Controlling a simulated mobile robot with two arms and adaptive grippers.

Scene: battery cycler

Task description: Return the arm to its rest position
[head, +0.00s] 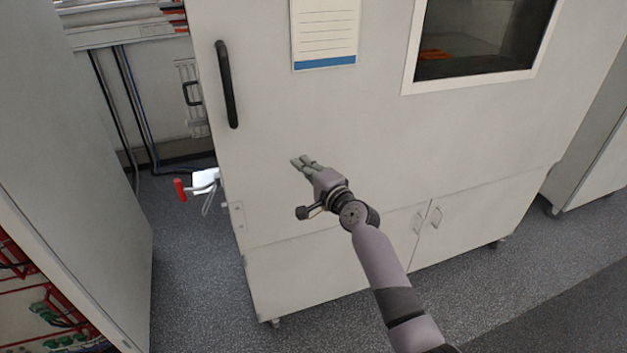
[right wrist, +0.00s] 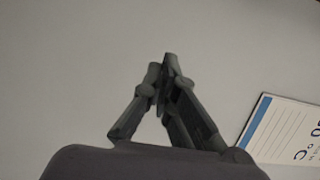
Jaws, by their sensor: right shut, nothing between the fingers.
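My right gripper (head: 303,162) is in front of the large pale cabinet door, right of and below its black vertical handle (head: 227,84). Its fingers are together and hold nothing. In the right wrist view the fingertips (right wrist: 166,62) meet, with the plain cabinet face behind them. My right arm reaches in from the bottom right of the head view. My left gripper does not show.
The cabinet (head: 290,205) has a paper label (head: 325,35), a dark window (head: 482,38) and low doors with small handles. Another grey cabinet (head: 75,150) stands at far left. Grey floor (head: 190,270) shows between them.

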